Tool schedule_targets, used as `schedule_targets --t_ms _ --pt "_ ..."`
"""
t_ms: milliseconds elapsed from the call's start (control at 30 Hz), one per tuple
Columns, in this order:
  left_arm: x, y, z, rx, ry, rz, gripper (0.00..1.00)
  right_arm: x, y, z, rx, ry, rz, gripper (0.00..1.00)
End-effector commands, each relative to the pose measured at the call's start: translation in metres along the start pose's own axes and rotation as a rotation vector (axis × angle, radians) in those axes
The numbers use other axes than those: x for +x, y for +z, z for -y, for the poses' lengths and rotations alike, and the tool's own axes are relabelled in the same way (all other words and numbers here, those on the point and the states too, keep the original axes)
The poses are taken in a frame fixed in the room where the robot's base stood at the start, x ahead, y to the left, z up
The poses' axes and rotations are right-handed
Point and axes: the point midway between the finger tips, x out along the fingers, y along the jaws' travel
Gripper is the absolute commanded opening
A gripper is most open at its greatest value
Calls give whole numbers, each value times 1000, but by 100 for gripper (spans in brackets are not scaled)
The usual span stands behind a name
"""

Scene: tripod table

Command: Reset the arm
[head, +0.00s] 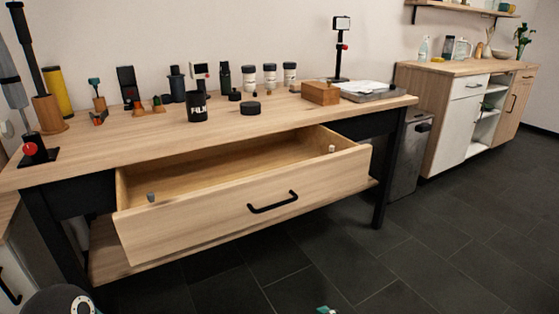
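Neither of my grippers shows in the head view. A dark rounded part with a pale disc at the bottom left corner looks like part of my own body. The wooden table (150,140) stands in front of me with its wide drawer (225,215) pulled out. The drawer has a black handle (273,202). A small grey piece (151,198) shows at its left end and a small pale piece (332,149) at its right end. Most of the drawer floor is bare where I can see it.
On the tabletop stand a black mug (196,106), a wooden box (320,93), several white jars along the back and a tripod stand (340,50). A metal bin (410,150) and a cabinet (450,120) are to the right. The dark tiled floor (450,240) at front right is clear.

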Motion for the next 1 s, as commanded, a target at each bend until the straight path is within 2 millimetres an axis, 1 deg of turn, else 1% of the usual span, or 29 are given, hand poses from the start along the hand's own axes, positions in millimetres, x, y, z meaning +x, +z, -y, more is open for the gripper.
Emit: schedule_targets --t_ms 33,67,100,167,200,267,300,367,400,500,567,633,900,933,1000 --pt "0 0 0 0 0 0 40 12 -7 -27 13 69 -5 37" --pt "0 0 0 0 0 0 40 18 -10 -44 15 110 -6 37" --pt "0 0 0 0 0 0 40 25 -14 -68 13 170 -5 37" --pt "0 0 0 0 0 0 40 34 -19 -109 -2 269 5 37" --pt "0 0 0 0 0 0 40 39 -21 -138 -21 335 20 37" --pt "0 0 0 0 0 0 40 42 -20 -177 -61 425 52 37" --pt "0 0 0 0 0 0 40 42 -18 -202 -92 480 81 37" --pt "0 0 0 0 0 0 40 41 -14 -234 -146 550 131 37" --pt "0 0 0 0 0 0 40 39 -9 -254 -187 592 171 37" --pt "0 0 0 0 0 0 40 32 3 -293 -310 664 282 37" --pt "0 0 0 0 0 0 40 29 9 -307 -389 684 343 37" --pt "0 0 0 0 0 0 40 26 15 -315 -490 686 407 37" --pt "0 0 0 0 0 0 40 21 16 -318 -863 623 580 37" --pt "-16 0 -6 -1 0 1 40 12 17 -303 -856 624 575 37" --pt "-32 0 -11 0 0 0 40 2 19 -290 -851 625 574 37"
